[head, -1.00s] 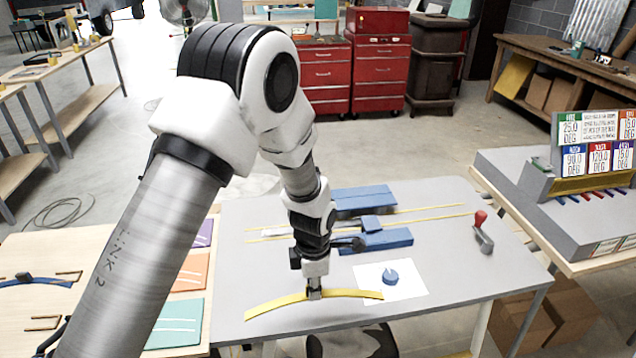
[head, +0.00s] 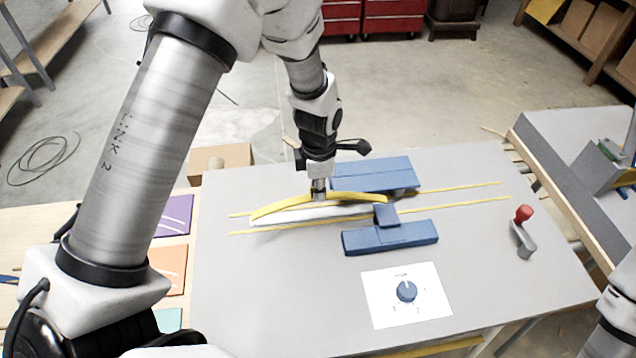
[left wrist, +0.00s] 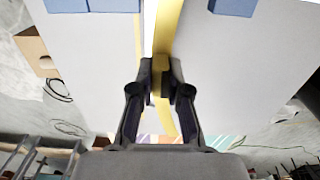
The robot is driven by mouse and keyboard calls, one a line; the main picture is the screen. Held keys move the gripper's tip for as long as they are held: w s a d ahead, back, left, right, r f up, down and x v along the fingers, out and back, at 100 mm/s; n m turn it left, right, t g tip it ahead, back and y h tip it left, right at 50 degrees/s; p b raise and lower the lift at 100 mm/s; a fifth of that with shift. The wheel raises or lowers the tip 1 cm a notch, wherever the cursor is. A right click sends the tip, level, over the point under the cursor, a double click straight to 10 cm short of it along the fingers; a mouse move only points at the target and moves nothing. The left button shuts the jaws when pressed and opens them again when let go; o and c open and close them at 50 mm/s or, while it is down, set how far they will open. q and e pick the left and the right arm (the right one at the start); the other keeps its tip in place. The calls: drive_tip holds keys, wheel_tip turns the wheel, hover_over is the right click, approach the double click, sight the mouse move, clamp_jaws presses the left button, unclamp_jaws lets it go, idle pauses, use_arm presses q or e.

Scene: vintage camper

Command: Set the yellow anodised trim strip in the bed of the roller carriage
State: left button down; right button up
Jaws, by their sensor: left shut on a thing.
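The yellow trim strip (head: 283,206) is a long, bowed band. My left gripper (head: 319,193) is shut on it near its middle and points down. In the left wrist view the strip (left wrist: 168,28) runs lengthwise between the two fingertips (left wrist: 161,78). The strip runs roughly parallel to this bed. I cannot tell whether it touches the bed or hangs just above it. My right gripper is out of view.
A blue block (head: 372,176) lies behind the rails and another blue block (head: 390,239) in front. A white card with a blue dial (head: 406,291) lies nearer. A red-knobbed lever (head: 523,215) stands right. The grey tabletop (head: 260,290) is clear at front left.

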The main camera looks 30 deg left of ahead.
use_arm(q)
drive_tip(key=shift+w+d, duration=0.25)
drive_tip(key=b, duration=0.2)
hover_over(319, 213)
wheel_tip(319, 213, down, 5)
drive_tip(key=shift+s+r, duration=0.1)
drive_tip(key=shift+w+f+b, duration=0.25)
drive_tip(key=shift+f+b, duration=0.2)
drive_tip(key=shift+f, duration=0.25)
drive_tip(key=shift+s+r, duration=0.1)
drive_tip(key=shift+s, duration=0.05)
drive_tip(key=shift+p, duration=0.45)
drive_tip(key=shift+f+b, duration=0.4)
drive_tip(key=shift+f, duration=0.35)
idle(0.4)
